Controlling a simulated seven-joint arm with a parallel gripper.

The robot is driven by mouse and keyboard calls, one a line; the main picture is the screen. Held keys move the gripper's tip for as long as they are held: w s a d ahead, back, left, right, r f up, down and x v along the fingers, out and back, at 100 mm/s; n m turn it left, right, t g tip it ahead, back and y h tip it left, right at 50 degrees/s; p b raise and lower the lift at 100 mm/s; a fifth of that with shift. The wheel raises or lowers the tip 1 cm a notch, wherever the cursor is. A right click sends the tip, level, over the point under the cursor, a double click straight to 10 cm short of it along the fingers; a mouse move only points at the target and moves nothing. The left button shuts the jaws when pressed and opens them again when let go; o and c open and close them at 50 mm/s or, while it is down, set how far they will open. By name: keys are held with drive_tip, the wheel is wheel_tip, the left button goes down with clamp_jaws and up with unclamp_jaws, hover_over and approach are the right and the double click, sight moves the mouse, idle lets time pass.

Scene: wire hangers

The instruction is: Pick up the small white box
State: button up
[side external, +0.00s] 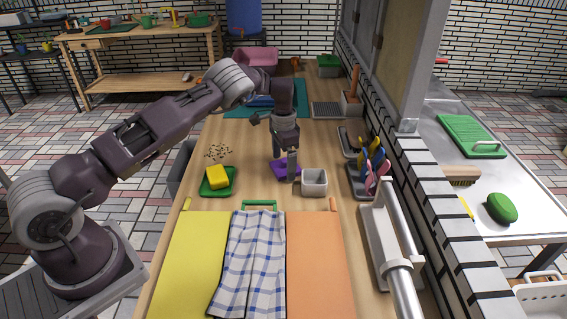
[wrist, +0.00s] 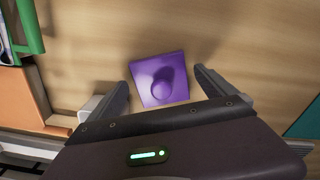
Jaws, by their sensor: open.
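The small white box (side external: 315,182), an open-topped square container, stands upright on the wooden table in the side external view. It is just right of my gripper (side external: 286,172). In the wrist view, a pale edge beside the left finger looks like part of the white box (wrist: 92,106); the rest is hidden by my gripper. My gripper (wrist: 160,82) is open, with nothing held, pointing down over a purple square piece (wrist: 151,69) with a round knob. The same purple piece (side external: 278,167) shows partly behind the fingers in the side view.
A green tray (side external: 231,187) with a yellow sponge (side external: 216,177) lies left. Yellow (side external: 190,250) and orange (side external: 318,250) mats and a checked cloth (side external: 250,260) lie in front. A rack (side external: 362,185) with colourful items stands right of the box, beside the brick ledge.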

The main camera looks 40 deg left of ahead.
wheel_tip(320, 180, up, 12)
wheel_tip(320, 180, up, 10)
drive_tip(key=n+t, duration=0.1)
drive_tip(key=n, duration=0.1)
hover_over(283, 160)
drive_tip(key=s+d, duration=0.2)
drive_tip(key=s, duration=0.1)
drive_tip(key=s+d+r+n+t+h, duration=0.15)
drive_tip(key=s+d+r, duration=0.25)
drive_tip(key=s+r, duration=0.6)
drive_tip(key=s+d+r+t, duration=0.1)
drive_tip(key=s+d+r, duration=0.1)
drive_tip(key=s, duration=0.7)
drive_tip(key=s+d+r+t, duration=0.1)
drive_tip(key=s+d, duration=0.4)
drive_tip(key=s, duration=0.5)
drive_tip(key=shift+r+n, duration=0.4)
drive_tip(key=shift+n, duration=0.05)
drive_tip(key=shift+t+y, duration=0.55)
drive_tip(key=shift+y, duration=0.2)
drive_tip(key=s+f, duration=0.1)
drive_tip(key=s, duration=0.1)
drive_tip(key=s+f, duration=0.1)
drive_tip(key=s, duration=0.2)
drive_tip(key=s+f, duration=0.2)
drive_tip(key=s, duration=0.1)
drive_tip(key=shift+s+d, duration=0.1)
drive_tip(key=shift+d, duration=0.2)
drive_tip(key=shift+c, duration=0.6)
